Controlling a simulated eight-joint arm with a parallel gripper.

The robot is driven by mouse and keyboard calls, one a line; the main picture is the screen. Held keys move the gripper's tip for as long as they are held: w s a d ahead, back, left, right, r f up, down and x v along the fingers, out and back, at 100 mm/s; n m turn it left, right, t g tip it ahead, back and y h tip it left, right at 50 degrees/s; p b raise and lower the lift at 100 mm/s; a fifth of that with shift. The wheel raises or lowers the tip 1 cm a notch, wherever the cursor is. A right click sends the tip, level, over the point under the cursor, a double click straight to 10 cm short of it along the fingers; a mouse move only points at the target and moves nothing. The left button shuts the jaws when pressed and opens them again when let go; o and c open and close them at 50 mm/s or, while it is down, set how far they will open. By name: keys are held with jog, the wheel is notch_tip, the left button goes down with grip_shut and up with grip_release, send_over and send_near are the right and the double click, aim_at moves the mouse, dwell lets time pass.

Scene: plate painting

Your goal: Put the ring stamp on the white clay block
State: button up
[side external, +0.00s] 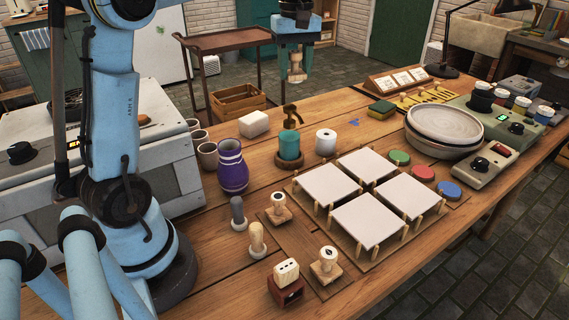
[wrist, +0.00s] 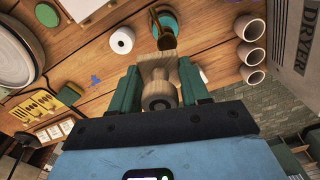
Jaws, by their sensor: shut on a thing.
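My gripper (side external: 296,52) is high at the top centre of the side view, shut on a pale wooden stamp (side external: 296,70). The white clay block (side external: 254,123) lies on the table, left of the brass tool, below and left of the held stamp in the side view. In the wrist view only a small white bit, probably the block (wrist: 203,76), shows beside a finger. The stamp is apart from it.
A brass tool (side external: 290,116), a green pot (side external: 289,146), a white roll (side external: 326,141), a purple vase (side external: 232,167) and several cups (side external: 207,154) stand around the block. Other stamps (side external: 278,207) and white tiles (side external: 369,221) are nearer the front.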

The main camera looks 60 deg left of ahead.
jog(key=a+f+n, duration=0.1)
jog(key=a+n, duration=0.2)
jog(key=a, duration=0.5)
send_over(253, 117)
notch_tip(253, 117, down, 12)
jog(key=shift+w+f, duration=0.1)
jog(key=shift+a+f, duration=0.1)
jog(key=shift+f, duration=1.85)
jog(key=shift+f, duration=0.15)
jog(key=o, duration=1)
jog(key=shift+o, duration=0.2)
